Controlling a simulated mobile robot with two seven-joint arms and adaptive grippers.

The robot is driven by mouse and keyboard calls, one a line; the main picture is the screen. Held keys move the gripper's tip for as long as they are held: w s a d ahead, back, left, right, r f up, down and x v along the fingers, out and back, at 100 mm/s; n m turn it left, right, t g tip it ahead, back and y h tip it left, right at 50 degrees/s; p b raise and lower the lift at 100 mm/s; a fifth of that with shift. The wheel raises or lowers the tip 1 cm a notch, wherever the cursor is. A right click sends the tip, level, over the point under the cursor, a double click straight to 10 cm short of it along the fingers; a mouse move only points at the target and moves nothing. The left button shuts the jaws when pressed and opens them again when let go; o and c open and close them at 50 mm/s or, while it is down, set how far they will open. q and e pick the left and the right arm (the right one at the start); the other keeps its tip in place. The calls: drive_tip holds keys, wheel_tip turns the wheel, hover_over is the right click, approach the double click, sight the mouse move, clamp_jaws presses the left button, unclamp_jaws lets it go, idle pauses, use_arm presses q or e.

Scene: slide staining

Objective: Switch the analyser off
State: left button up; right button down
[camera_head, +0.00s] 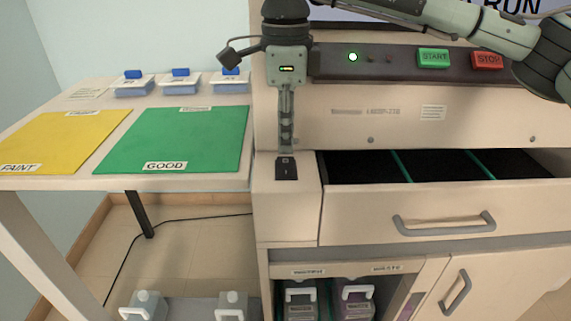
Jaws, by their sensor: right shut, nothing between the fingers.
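The analyser (400,108) is a beige machine with a lit green lamp (352,57) on its dark panel. A green START button (433,57) and a red STOP button (487,60) are at the panel's right. A black rocker switch (286,170) sits on the small ledge at the analyser's left front. My right gripper (286,146) points down with shut, empty fingers, its tips just above or at the switch's far edge; I cannot tell whether they touch. My left gripper is not in view.
An open drawer (450,210) with dark compartments juts out right of the switch. On the left table are a yellow FAINT mat (65,138), a green GOOD mat (178,138) and lidded blue boxes (181,83). Bottles (300,300) stand in the cabinet below.

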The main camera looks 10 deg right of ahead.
sight(286, 161)
drive_tip(key=shift+f+b, duration=0.75)
drive_tip(key=shift+f, duration=0.35)
idle(0.7)
drive_tip(key=shift+r, duration=0.15)
drive_tip(key=shift+r+p, duration=2.25)
drive_tip(key=shift+r, duration=1.2)
drive_tip(key=shift+f, duration=0.1)
